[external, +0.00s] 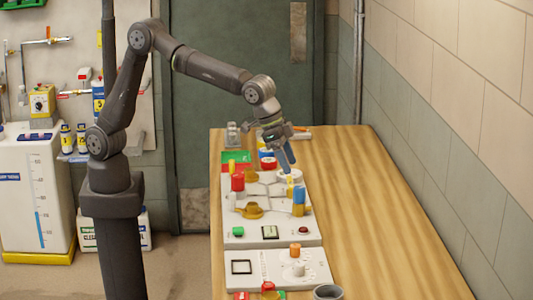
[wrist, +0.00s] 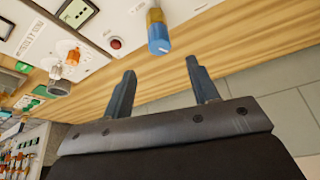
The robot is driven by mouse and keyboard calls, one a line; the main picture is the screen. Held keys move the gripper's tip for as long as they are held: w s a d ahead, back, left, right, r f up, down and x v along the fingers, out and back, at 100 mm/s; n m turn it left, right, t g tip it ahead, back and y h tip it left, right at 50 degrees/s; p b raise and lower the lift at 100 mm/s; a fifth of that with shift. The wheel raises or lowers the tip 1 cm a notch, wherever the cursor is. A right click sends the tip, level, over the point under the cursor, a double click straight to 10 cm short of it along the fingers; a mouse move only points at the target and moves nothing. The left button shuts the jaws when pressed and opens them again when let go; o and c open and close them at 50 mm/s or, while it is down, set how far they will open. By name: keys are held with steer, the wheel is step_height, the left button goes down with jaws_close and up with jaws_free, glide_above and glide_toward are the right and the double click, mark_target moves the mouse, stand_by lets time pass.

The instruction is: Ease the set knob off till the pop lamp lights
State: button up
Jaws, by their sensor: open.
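A blue cylindrical knob (external: 299,202) on an orange-brass body stands at the right edge of the white panel; it also shows in the wrist view (wrist: 158,36). No readable label confirms that it is the set knob. A dark red lamp (external: 304,231) sits just in front of it, also in the wrist view (wrist: 115,43). It does not look lit, and I cannot read whether it is the pop lamp. My gripper (external: 288,162) is open and empty above the far part of the panel, beyond the blue knob. In the wrist view its fingers (wrist: 161,84) are apart from the knob.
A red-topped fitting (external: 237,182) and a yellow handle (external: 251,211) stand on the panel's left. A nearer panel carries a pale knob (external: 298,269) and an orange-capped fitting (external: 295,249). A grey cup (external: 328,292) stands at the front. The wooden table (external: 385,220) is clear on the right.

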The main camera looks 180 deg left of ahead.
mark_target(299, 187)
steer(key=x, duration=0.9)
steer(key=shift+f, duration=0.25)
steer(key=c, duration=1)
steer(key=shift+n+g, duration=0.3)
steer(key=shift+n, duration=0.6)
steer(key=o, duration=1)
steer(key=shift+r, duration=0.1)
steer(key=w+v, duration=0.1)
steer(key=v, duration=1.6)
steer(key=shift+s, duration=0.4)
